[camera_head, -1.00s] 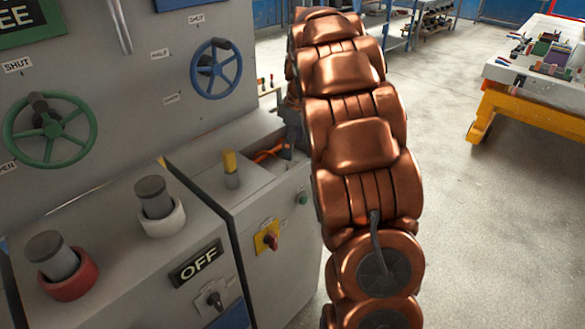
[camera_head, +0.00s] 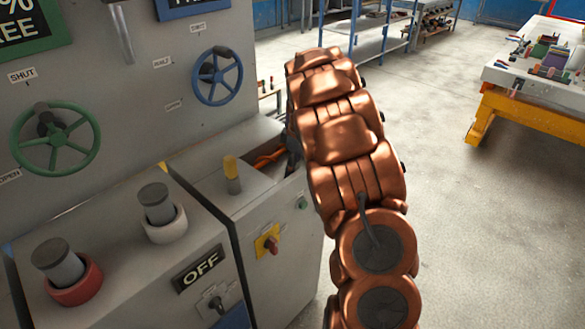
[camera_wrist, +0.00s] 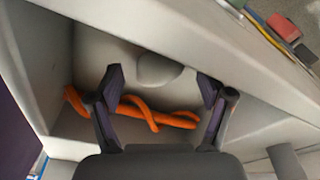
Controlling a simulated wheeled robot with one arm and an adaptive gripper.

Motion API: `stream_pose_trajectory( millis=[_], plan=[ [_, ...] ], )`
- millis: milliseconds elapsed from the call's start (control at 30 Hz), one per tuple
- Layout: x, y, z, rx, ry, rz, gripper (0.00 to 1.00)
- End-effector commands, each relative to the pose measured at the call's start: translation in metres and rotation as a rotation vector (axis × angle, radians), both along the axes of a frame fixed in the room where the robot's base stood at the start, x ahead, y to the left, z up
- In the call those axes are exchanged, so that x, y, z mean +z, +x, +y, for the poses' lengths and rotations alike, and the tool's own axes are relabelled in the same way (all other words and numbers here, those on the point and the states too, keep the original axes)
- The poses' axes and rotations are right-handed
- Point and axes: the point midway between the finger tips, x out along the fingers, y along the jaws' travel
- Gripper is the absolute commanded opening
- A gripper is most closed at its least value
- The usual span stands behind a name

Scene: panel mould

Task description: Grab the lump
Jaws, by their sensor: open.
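In the wrist view a pale grey rounded mass (camera_wrist: 135,62), which looks like the lump, lies in a grey recess (camera_wrist: 40,75). A smooth bulge shows on its surface. Whether the fingertips touch the lump I cannot tell. In the head view the gripper is hidden; the orange cable (camera_head: 268,159) shows in the cabinet-top recess beside my copper arm.
A peg with a yellow top (camera_head: 231,172) stands near the recess. Green (camera_head: 55,138) and blue (camera_head: 216,76) handwheels are on the panel. Two grey knobs stand on red (camera_head: 76,282) and white (camera_head: 163,225) collars. Open floor (camera_head: 480,230) lies to the right.

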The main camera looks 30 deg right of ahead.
Motion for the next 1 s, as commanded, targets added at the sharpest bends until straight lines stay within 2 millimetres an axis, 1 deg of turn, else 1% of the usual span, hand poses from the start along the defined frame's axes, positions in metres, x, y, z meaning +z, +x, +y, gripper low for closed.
stream_pose_trajectory(
  millis=[100, 300, 333, 900, 967, 1000],
  plan=[
    [-0.0057, 0.0001, 0.0005, 0.0, 0.0, 0.001, 0.79],
    [-0.0069, 0.0002, 0.0007, 0.0, 0.0, 0.001, 0.79],
    [-0.0069, 0.0002, 0.0007, -0.001, 0.0, 0.002, 0.77],
    [-0.007, -0.0001, 0.0009, -0.001, 0.001, 0.002, 0.18],
    [-0.007, -0.0001, 0.0009, -0.001, 0.001, 0.002, 0.11],
    [-0.0069, -0.0001, 0.0009, -0.001, 0.001, 0.002, 0.11]
  ],
)
